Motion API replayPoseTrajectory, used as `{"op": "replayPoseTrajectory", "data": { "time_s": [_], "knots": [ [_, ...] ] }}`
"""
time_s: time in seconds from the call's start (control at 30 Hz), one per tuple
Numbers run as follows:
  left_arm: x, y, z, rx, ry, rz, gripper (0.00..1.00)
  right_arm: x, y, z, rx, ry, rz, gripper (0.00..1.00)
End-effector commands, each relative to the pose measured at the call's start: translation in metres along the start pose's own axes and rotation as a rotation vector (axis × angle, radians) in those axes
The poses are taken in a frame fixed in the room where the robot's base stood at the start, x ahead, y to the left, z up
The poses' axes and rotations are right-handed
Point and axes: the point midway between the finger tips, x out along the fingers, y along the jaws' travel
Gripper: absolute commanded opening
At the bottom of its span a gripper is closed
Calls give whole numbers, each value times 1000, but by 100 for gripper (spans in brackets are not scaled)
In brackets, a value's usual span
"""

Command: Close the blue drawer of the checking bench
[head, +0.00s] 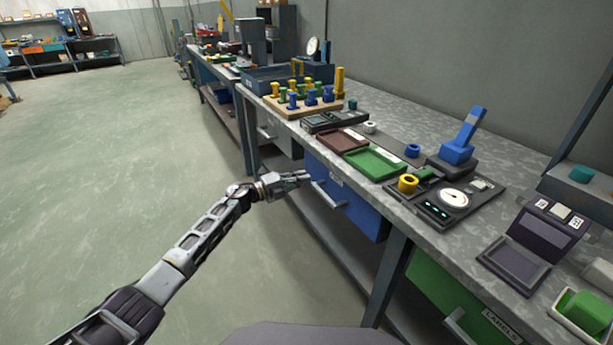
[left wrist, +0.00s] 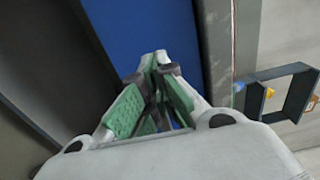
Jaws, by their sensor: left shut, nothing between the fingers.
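The blue drawer (head: 352,208) is under the worktop of the checking bench (head: 400,205), with a pale bar handle (head: 328,195) on its front. Its right end shows beside the bench leg, and it looks slightly out from the frame; the exact gap is hard to tell. My left gripper (head: 308,176) is shut and empty, its fingertips at the upper left of the drawer front, near the handle. In the left wrist view the shut fingertips (left wrist: 155,60) point at the blue front (left wrist: 130,28); I cannot tell whether they touch. My right gripper is not in view.
A green drawer (head: 440,285) with a handle is farther right, past a bench leg (head: 387,275). The floor at left is clear.

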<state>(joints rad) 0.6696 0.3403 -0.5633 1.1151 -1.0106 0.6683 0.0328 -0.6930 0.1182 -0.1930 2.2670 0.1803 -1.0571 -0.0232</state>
Motion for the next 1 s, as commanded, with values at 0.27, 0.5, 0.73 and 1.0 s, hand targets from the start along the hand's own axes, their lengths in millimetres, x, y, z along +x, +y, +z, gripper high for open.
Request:
{"op": "replayPoseTrajectory", "data": {
  "time_s": [0.27,0.5,0.73,1.0],
  "knots": [
    [-28,0,0,0,-1,2,0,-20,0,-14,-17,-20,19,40],
    [-58,-1,1,0,-2,2,0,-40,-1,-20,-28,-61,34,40],
    [-84,0,0,0,0,1,0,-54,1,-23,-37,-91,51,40],
    [-95,0,0,0,0,1,0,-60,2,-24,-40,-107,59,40]
  ]
}}
